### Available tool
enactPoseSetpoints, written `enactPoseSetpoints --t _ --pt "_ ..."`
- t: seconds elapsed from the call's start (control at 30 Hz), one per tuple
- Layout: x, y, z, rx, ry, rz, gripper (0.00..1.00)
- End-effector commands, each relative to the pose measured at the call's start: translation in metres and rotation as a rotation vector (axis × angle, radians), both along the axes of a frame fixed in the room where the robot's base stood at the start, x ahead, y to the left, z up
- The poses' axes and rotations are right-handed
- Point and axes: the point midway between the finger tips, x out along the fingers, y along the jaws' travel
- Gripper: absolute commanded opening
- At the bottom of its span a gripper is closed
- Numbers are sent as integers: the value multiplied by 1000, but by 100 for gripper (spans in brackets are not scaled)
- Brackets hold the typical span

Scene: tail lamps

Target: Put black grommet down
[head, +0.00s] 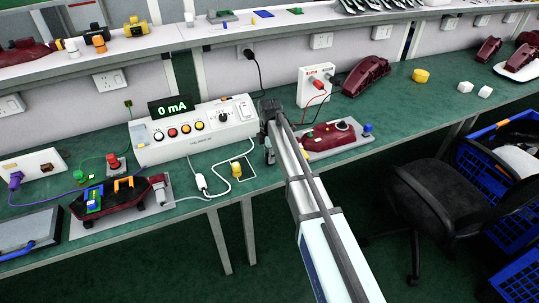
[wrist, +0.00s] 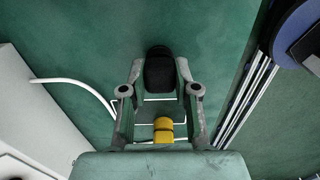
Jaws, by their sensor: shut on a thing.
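My gripper (wrist: 160,68) is shut on the black grommet (wrist: 159,73), which sits between the fingertips in the wrist view. In the head view my gripper (head: 269,152) is over the green bench, right of the square outline (head: 246,180). The grommet cannot be made out in the head view. A yellow grommet-like piece (head: 236,168) stands at the square's left side. It also shows as a yellow piece (wrist: 163,130) between the gripper's links in the wrist view. Whether the black grommet touches the bench is not clear.
The white test console (head: 193,130) with its 0 mA display (head: 172,107) stands left of my gripper. A red lamp (head: 330,135) on a grey plate is close on the right. A white cable (wrist: 75,86) lies beside the console. The bench's front edge is near.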

Motion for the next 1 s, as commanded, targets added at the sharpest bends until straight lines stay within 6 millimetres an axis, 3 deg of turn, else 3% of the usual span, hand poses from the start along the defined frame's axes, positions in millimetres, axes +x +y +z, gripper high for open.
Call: enactPoseSetpoints --t 0.37,0.4,0.43,0.47,0.77,1.0 --pt "0 0 -4 0 0 0 0" --pt "0 0 -4 0 0 0 40" --pt "0 0 -4 0 0 0 51" --pt "0 0 -4 0 0 0 55" --pt "0 0 -3 0 0 0 55" --pt "0 0 16 1 -2 0 55"
